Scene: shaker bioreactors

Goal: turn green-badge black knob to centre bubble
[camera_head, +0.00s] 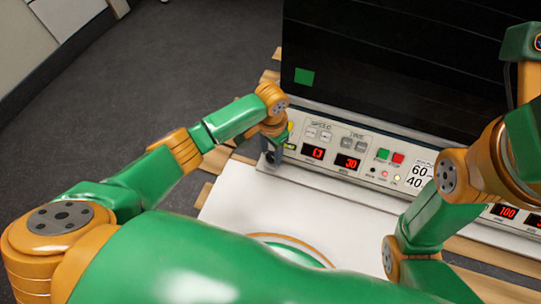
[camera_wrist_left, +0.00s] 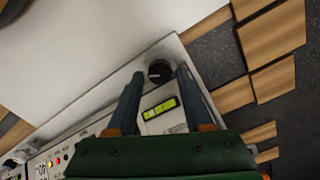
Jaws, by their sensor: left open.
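The black knob (camera_wrist_left: 159,71) sits at the corner of the white machine in the left wrist view. A spirit level with a yellow-green vial (camera_wrist_left: 160,108) lies beside it on the panel; its bubble is too small to place surely. The level also shows in the head view (camera_head: 290,127). A green square badge (camera_head: 304,77) is on the black front above this unit. My left gripper (camera_wrist_left: 160,73) is open, its two fingers either side of the knob with gaps showing. In the head view the left gripper (camera_head: 272,156) points down at the panel's left end and hides the knob.
The control panel (camera_head: 340,148) has red displays and buttons right of the left gripper. A white platform (camera_head: 240,210) lies in front. Wooden slats (camera_wrist_left: 275,35) lie beside the machine, with dark floor beyond. My right arm crosses the panel's right part.

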